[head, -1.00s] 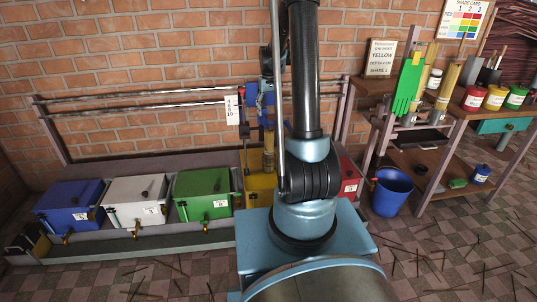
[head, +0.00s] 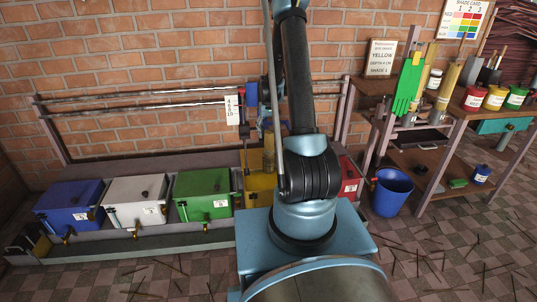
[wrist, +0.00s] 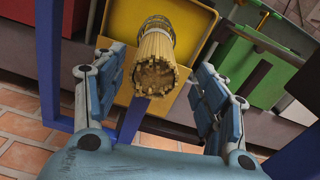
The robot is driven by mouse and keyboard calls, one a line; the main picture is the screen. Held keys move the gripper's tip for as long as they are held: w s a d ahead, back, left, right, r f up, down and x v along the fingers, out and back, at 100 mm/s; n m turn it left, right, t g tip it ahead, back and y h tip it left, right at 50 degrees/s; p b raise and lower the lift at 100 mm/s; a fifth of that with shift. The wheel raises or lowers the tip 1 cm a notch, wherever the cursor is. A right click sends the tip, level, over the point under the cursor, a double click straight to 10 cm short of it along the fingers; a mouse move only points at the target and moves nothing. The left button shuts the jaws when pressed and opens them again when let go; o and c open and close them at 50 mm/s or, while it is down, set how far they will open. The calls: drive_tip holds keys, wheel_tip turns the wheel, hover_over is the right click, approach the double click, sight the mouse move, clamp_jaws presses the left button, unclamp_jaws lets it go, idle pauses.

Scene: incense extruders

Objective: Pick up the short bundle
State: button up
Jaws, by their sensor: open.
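A bundle of thin tan sticks (wrist: 156,62) shows in the wrist view, its cut ends facing the camera and a dark grey, ring-like part around its far end. It is in front of the yellow box (wrist: 190,20). My gripper (wrist: 161,66) is open, with one finger on each side of the bundle. The left finger is close to it; a wider gap shows on the right. I cannot tell whether either finger touches it. In the head view the bundle (head: 268,150) stands upright over the yellow box (head: 259,188), and my arm hides most of my gripper.
Blue (head: 70,203), white (head: 135,200) and green (head: 203,193) boxes stand left of the yellow one; a red box (head: 349,180) is right. Metal rails (head: 140,102) run above. A blue bucket (head: 391,192) and a shelf with taller bundles (head: 449,84) stand right.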

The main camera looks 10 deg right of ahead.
sight(269, 140)
drive_tip(key=shift+w+d+f, duration=0.1)
drive_tip(key=shift+d+f, duration=0.05)
drive_tip(key=shift+f, duration=1.4)
drive_tip(key=shift+w+d+f, duration=0.1)
drive_tip(key=shift+d+f, duration=0.05)
drive_tip(key=shift+f, duration=1.4)
clamp_jaws()
drive_tip(key=shift+r, duration=0.1)
wheel_tip(269, 140, up, 39)
